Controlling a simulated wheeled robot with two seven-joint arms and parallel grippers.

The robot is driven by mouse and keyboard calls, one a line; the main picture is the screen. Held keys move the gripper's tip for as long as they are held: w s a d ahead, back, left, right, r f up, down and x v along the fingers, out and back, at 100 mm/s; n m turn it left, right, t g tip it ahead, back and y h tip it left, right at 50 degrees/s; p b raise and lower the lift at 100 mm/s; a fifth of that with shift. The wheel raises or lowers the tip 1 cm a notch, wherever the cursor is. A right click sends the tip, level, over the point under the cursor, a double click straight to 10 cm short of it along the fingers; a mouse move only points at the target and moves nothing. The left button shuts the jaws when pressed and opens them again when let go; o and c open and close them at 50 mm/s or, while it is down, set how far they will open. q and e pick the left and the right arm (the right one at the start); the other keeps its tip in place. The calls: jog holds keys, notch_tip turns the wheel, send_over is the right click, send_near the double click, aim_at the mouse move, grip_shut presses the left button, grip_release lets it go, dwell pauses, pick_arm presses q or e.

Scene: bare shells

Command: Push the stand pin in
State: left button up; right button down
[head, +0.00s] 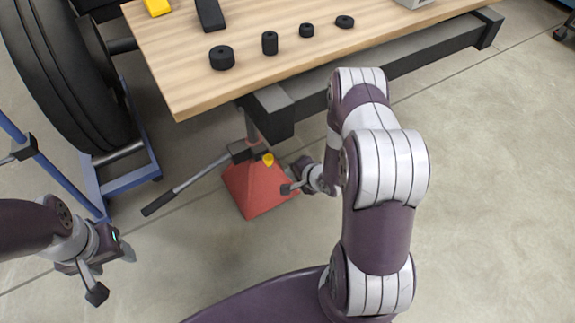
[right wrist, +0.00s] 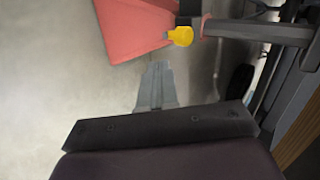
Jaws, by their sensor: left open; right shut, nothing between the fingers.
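The stand has a red pyramid-shaped base (head: 258,192) on the floor under the near end of the table. Its yellow pin (head: 268,159) sticks out at the top of the base; how deep it sits I cannot tell. In the right wrist view the yellow pin (right wrist: 180,36) shows its rounded head, beside the red base (right wrist: 135,28). My right gripper (head: 287,188) is shut and empty, just right of the base and a little below the pin. Its closed fingers (right wrist: 156,72) point towards the pin, apart from it. My left gripper (head: 112,272) is open and empty at the lower left.
A lever with a dark grip (head: 158,204) reaches left from the stand. The wooden table (head: 175,70) with a dark beam (head: 275,112) overhangs the stand. Black tyres on a blue rack (head: 125,178) stand left. Floor is clear around my left gripper.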

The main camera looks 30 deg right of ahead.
pick_arm(q)
notch_tip(320, 180, up, 3)
jog(key=shift+p, duration=1)
pick_arm(e)
jog(key=v, duration=0.5)
jog(key=shift+s+r, duration=0.15)
jog(key=s+d+n+g+h, duration=0.2)
jog(key=s+n+g, duration=0.5)
jog(key=s, duration=0.2)
jog(key=s+a+r+n+g, duration=0.1)
jog(key=s+a+r+n, duration=0.15)
jog(key=r, duration=0.45)
jog(key=s+a+r+n+g, duration=0.1)
jog(key=a+r+n+g, duration=0.2)
jog(key=r, duration=0.4)
jog(key=w+a+r+n+t, duration=0.2)
jog(key=a+r+n+t, duration=0.1)
jog(key=a+r, duration=0.35)
pick_arm(q)
notch_tip(320, 180, up, 37)
jog(key=p, duration=3.7)
jog(key=shift+r, duration=0.2)
pick_arm(e)
notch_tip(320, 180, up, 38)
jog(key=shift+s+d, duration=0.2)
jog(key=shift+d, duration=0.2)
